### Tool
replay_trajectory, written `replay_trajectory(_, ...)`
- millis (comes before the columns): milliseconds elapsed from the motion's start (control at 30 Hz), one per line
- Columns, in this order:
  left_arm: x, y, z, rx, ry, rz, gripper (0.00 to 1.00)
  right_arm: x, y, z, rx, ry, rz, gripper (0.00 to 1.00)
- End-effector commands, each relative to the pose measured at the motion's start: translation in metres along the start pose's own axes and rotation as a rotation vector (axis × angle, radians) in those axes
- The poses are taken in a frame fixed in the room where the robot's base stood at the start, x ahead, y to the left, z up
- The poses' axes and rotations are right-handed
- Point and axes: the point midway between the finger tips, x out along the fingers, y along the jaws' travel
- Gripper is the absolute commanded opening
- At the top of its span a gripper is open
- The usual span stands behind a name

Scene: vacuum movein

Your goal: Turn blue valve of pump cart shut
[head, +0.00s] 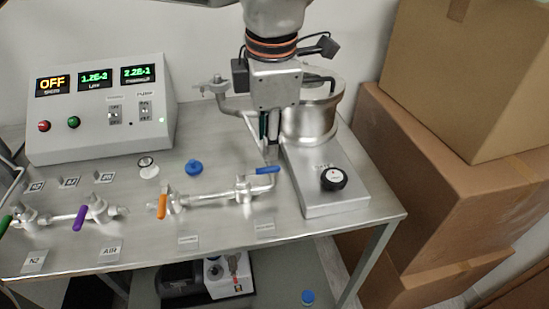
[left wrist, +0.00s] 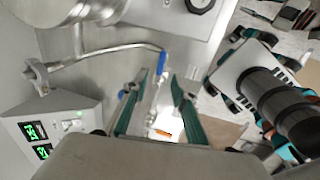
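The blue valve handle (head: 268,170) is on the steel pipe at the front of the pump cart's metal top (head: 220,222). In the head view it points right, roughly in line with the pipe beside the valve body (head: 243,188). My left gripper (head: 270,156) points down from above, its fingertips just over the handle. In the left wrist view the two teal-padded fingers (left wrist: 158,76) are apart with nothing gripped. The blue handle (left wrist: 162,58) shows just beyond the gap between the tips; I cannot tell whether they touch it. My right gripper is not seen.
Orange (head: 162,206), purple (head: 80,217) and green (head: 5,224) valve handles lie to the left. A control box (head: 100,110) reading OFF stands behind. A steel pot (head: 312,115) and black knob (head: 333,178) are close at right. Cardboard boxes (head: 430,190) stand beyond the cart.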

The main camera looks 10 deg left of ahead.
Motion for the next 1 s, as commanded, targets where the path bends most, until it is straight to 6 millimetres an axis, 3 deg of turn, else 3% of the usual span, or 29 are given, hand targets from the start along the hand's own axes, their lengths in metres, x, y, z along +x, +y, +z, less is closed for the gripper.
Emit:
replay_trajectory(400, 0.061, -0.002, 0.0, 0.002, 0.0, -0.006, 0.27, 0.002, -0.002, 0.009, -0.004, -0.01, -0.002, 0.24)
replay_trajectory(600, 0.073, -0.002, 0.001, 0.001, -0.001, -0.005, 0.27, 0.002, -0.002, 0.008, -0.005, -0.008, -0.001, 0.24)
replay_trajectory(867, 0.073, -0.002, 0.001, 0.002, -0.002, -0.004, 0.27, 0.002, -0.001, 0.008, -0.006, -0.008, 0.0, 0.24)
replay_trajectory(967, 0.073, -0.002, 0.001, 0.002, -0.002, -0.004, 0.01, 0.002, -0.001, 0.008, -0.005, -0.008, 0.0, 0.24)
replay_trajectory(1000, 0.073, -0.002, 0.001, 0.002, -0.002, -0.004, 0.0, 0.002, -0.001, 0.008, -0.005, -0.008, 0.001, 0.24)
